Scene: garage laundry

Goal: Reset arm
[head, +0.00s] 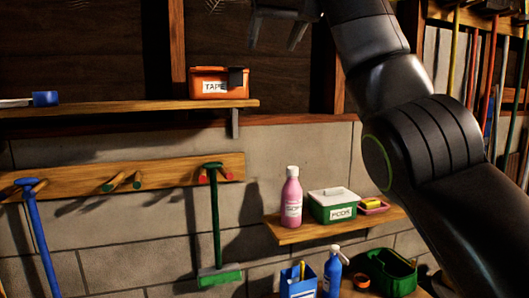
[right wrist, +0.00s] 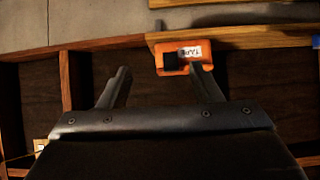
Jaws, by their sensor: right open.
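My right arm rises from the lower right of the head view, and my right gripper (head: 276,38) is at the top edge, partly cut off. Its two fingers are apart. In the right wrist view the fingers of the right gripper (right wrist: 162,82) are spread with nothing between them. The orange bin labelled TAPE (head: 208,86) sits on the upper wooden shelf, below and left of the gripper in the head view. The orange bin (right wrist: 172,62) appears upside down beyond the fingers in the wrist view, apart from them as far as I can tell. My left gripper is not in view.
The upper shelf (head: 120,106) also holds a blue-ended item (head: 45,99). A peg rail (head: 75,181) carries a blue tool and a green tool (head: 215,215). A lower shelf (head: 290,235) holds a pink bottle (head: 291,200) and a green PODS box (head: 330,207). Long-handled tools hang at right.

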